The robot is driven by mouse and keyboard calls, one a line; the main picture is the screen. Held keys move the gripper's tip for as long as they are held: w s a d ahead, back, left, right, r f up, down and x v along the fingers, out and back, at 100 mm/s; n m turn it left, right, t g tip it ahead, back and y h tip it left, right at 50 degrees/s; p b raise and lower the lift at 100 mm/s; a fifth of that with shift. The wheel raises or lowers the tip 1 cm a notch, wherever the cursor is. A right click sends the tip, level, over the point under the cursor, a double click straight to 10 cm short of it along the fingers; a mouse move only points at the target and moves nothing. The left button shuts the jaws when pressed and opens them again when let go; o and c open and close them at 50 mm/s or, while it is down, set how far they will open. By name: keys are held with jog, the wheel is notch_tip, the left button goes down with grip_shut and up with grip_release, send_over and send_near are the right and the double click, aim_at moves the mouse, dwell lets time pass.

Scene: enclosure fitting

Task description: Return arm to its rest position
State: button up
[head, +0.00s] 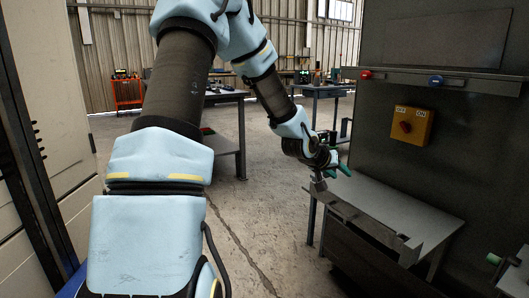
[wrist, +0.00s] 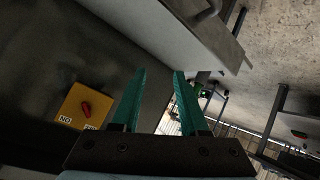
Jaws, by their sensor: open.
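My gripper (head: 338,170) is at the end of my light-blue arm, which reaches forward and to the right in the head view. It is over the left end of a grey bench (head: 385,205). In the wrist view my gripper (wrist: 158,75) shows two green fingers set apart, with nothing between them. The bench also shows at the top of the wrist view (wrist: 165,30). A yellow switch box with a red knob (head: 412,126) is on the dark panel right of my gripper. The box also appears at lower left in the wrist view (wrist: 72,106).
A dark panel (head: 380,100) stands behind the bench, with a shelf (head: 440,79) bearing red and blue buttons. A tall pale cabinet (head: 45,100) is close at left. Tables (head: 225,140) and an orange cart (head: 127,92) stand farther back. Open concrete floor (head: 265,215) lies between.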

jog(key=s+a+f+n+g+y, duration=0.1)
jog(key=s+a+y, duration=0.2)
jog(key=a, duration=0.6)
jog(key=s+a+f+g+y, duration=0.1)
jog(key=s+a+f+y, duration=0.2)
jog(key=a, duration=0.6)
jog(key=s+a+r+n+g+y, duration=0.2)
jog(key=s+a+r+n+g, duration=0.1)
jog(key=s+a, duration=1.1)
notch_tip(320, 180, up, 15)
jog(key=d+p, duration=0.1)
jog(key=p, duration=1.4)
jog(key=shift+d+m, duration=0.3)
